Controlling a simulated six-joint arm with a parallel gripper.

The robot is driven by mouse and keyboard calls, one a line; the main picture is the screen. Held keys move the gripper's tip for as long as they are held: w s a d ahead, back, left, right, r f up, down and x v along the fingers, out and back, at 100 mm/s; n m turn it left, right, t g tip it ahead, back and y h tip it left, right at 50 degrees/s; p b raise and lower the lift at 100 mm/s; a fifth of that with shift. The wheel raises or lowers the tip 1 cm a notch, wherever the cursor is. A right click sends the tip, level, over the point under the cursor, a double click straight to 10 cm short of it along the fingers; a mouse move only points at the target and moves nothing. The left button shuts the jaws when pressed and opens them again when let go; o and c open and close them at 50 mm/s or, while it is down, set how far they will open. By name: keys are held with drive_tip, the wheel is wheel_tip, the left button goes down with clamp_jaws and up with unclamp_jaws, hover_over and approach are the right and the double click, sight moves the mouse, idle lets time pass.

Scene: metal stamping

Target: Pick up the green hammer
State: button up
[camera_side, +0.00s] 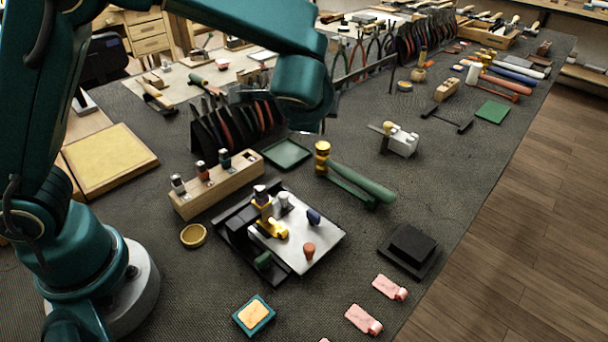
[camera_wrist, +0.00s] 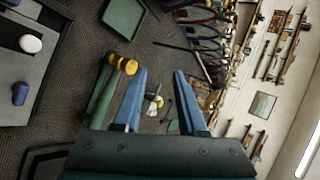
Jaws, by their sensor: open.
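The green hammer (camera_side: 361,184) has a green handle and a brass head. In the side view it rests on a low dark green stand, right of centre on the bench, with its head at the left end. In the wrist view the hammer (camera_wrist: 102,97) shows left of my fingers, head toward the top. My gripper (camera_wrist: 160,73) is open, with two blue fingers apart and nothing between them. In the side view my arm's end is above and behind the hammer, and the fingers are mostly hidden there. The gripper does not appear to touch the hammer.
A metal plate with stamps (camera_side: 327,237) and a wooden block with stamps (camera_side: 220,186) stand to the left. A green tray (camera_side: 288,153) is beside the hammer head. A plier rack (camera_side: 235,125) is behind. A black block (camera_side: 411,245) lies in front. Bench right of the handle is clear.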

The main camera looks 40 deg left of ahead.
sight(339, 168)
drive_tip(key=d+f+m, duration=0.1)
drive_tip(key=d+f, duration=0.1)
drive_tip(key=d+f+m, duration=0.1)
drive_tip(key=d+f, duration=0.1)
drive_tip(key=f, duration=0.1)
drive_tip(key=d+f+m, duration=0.1)
drive_tip(key=f, duration=0.2)
drive_tip(key=shift+w+d+m, duration=0.15)
drive_tip(key=shift+d+m, duration=0.15)
drive_tip(key=shift+d, duration=0.1)
drive_tip(key=shift+d+f, duration=0.1)
drive_tip(key=shift+f, duration=0.3)
drive_tip(key=shift+x, duration=2.3)
drive_tip(key=shift+c, duration=0.3)
clamp_jaws()
